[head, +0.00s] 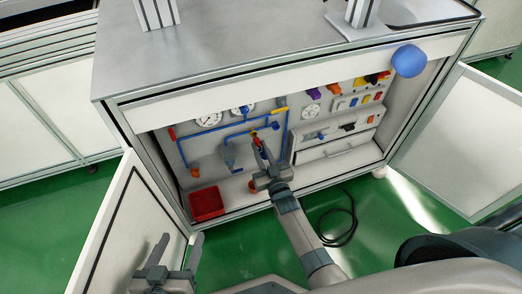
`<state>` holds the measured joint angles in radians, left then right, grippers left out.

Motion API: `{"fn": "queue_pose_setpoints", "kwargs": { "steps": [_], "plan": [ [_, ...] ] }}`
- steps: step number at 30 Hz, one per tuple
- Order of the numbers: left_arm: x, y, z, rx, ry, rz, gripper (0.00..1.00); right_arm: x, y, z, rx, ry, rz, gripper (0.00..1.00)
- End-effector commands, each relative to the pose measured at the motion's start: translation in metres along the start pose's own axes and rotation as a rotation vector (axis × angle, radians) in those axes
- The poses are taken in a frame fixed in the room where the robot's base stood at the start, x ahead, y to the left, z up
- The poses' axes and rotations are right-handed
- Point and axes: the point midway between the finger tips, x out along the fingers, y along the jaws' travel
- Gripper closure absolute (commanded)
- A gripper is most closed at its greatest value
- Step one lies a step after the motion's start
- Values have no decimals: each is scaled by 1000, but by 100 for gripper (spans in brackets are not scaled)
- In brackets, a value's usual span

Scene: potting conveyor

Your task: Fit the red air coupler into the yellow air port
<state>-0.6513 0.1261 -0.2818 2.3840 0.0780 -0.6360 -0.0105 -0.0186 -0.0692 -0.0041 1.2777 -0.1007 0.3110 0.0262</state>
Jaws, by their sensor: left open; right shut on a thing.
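My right gripper (262,158) reaches into the open cabinet and is shut on the red air coupler (257,142), a small red piece at its fingertips. A small yellow piece (254,133), which looks like the yellow air port, shows on the blue piping just above the coupler. The coupler is at or very close to it; I cannot tell whether they are joined. My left gripper (181,240) is open and empty, low at the left beside the open left door.
The back panel carries gauges (208,119), blue pipes (182,153) and several coloured fittings. A red bin (207,203) sits on the cabinet floor at left. Open doors (128,225) flank both sides. A blue ball (409,61) is at the top right edge. A black cable (352,225) hangs below.

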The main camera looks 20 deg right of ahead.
Motion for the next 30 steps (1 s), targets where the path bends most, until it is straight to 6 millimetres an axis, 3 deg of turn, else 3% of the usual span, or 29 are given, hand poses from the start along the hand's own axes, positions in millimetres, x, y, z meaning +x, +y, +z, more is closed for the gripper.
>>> {"fn": "queue_pose_setpoints", "kwargs": {
  "steps": [30],
  "plan": [
    [3,-1,6,0,0,0,37,21,0,0,0,1,0,100]
  ]
}}
